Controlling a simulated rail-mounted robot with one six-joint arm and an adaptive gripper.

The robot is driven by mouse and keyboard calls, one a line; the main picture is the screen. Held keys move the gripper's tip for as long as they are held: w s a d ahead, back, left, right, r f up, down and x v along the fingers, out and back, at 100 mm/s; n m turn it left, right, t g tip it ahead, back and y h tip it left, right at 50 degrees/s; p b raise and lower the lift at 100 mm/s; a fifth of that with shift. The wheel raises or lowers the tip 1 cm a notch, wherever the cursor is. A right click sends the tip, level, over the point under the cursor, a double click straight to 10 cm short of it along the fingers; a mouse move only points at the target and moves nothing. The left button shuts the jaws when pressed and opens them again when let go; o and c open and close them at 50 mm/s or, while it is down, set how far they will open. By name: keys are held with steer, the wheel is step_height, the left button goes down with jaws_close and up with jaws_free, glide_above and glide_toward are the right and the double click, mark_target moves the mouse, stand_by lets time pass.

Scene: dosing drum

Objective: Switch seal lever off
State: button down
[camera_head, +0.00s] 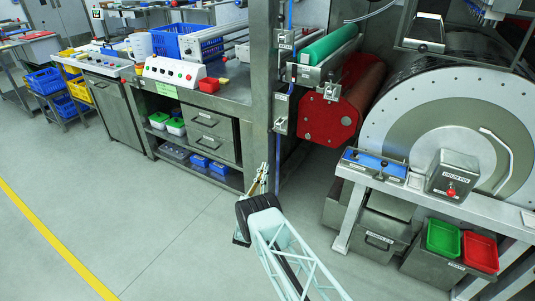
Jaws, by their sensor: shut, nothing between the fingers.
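No label in view can be read clearly as the seal lever. Small labelled switch boxes sit on the steel post: an upper one (284,42) and a lower one (281,125). Another box with a small lever (331,91) is on the red roller's end plate. My arm reaches up from the bottom centre.
A large drum (410,135) stands at right behind a steel table (395,187) with a blue-topped panel (375,164) and a red-button box (452,177). Green (443,238) and red (480,252) bins sit below. A steel bench (235,92) stands left. The floor at left is clear.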

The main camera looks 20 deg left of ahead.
steer(key=s+r+b+x, duration=0.1)
steer(key=r+b+x, duration=0.1)
steer(key=x, duration=1)
steer(key=shift+a+r+b, duration=0.3)
steer(key=shift+r+b, duration=0.05)
steer(key=shift+b, duration=0.15)
steer(key=shift+s+a+r+p, duration=0.15)
steer(key=shift+r+p, duration=0.05)
steer(key=shift+p, duration=0.1)
stand_by(0.4)
steer(key=shift+g, duration=0.4)
